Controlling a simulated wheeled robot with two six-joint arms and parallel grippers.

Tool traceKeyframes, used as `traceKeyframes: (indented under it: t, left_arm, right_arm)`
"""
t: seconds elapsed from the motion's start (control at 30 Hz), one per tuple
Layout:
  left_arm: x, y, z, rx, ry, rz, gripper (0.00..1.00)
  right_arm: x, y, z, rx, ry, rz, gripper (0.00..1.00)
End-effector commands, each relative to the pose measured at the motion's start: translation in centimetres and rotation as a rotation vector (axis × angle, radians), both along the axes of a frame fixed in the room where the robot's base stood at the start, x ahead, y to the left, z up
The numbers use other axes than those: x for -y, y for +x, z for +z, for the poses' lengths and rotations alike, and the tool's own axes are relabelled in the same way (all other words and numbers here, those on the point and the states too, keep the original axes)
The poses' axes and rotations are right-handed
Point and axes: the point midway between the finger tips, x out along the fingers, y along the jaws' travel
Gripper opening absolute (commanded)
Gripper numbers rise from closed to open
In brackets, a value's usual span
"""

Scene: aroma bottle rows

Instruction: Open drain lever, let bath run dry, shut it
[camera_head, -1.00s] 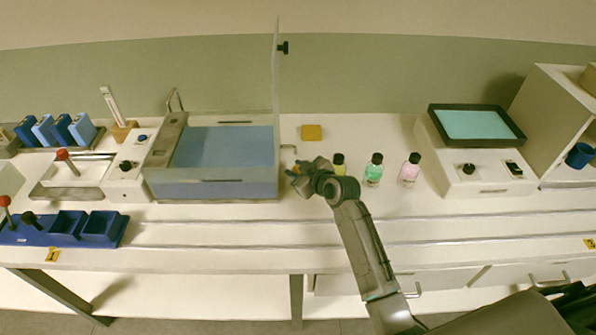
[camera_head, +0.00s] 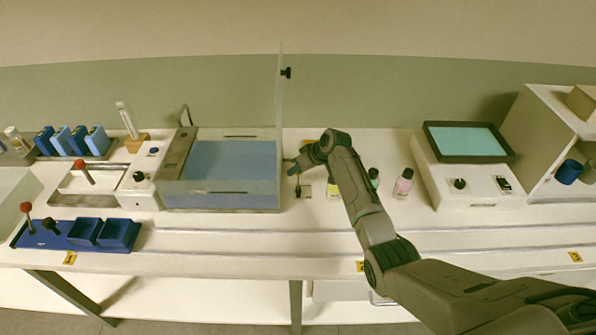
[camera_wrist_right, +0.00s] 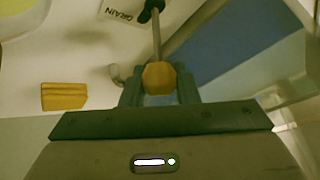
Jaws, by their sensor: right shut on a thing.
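The water bath (camera_head: 222,200) stands left of centre in the head view, a clear-walled tank with blue water (camera_head: 235,160) in it. Its clear lid (camera_head: 279,100) stands upright at the right side. The drain lever (camera_wrist_right: 156,38) shows in the right wrist view as a metal rod with a yellow-orange knob (camera_wrist_right: 159,77) and a black pivot, beside a printed label (camera_wrist_right: 122,12). My right gripper (camera_head: 292,168) is at the bath's right side, shut on the knob, which sits between its fingers (camera_wrist_right: 159,88). My left gripper is not in view.
A pink bottle (camera_head: 403,183) and a partly hidden green bottle (camera_head: 374,178) stand right of my right arm. A yellow block (camera_wrist_right: 63,97) lies near the lever. A device with a teal screen (camera_head: 466,140) stands further right.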

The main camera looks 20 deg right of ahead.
Motion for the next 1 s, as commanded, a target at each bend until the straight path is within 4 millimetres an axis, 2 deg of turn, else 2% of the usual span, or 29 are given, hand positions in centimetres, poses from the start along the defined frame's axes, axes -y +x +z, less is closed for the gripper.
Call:
traceKeyframes:
  t: [0.3,0.77,0.8,0.9,1.0]
  left_arm:
    - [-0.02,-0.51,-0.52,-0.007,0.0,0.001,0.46]
    - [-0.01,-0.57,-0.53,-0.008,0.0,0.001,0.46]
    - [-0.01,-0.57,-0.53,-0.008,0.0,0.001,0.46]
    - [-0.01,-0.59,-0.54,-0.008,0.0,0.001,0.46]
    - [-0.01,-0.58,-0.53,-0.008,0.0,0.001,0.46]
  right_arm:
    - [0.19,0.72,-0.37,-0.088,0.027,-0.001,0.0]
    - [0.2,0.73,-0.42,-0.101,0.029,-0.001,0.0]
    - [0.2,0.73,-0.42,-0.101,0.029,-0.001,0.34]
    - [0.2,0.73,-0.42,-0.1,0.029,0.0,0.5]
    - [0.2,0.73,-0.42,-0.1,0.029,0.0,0.5]
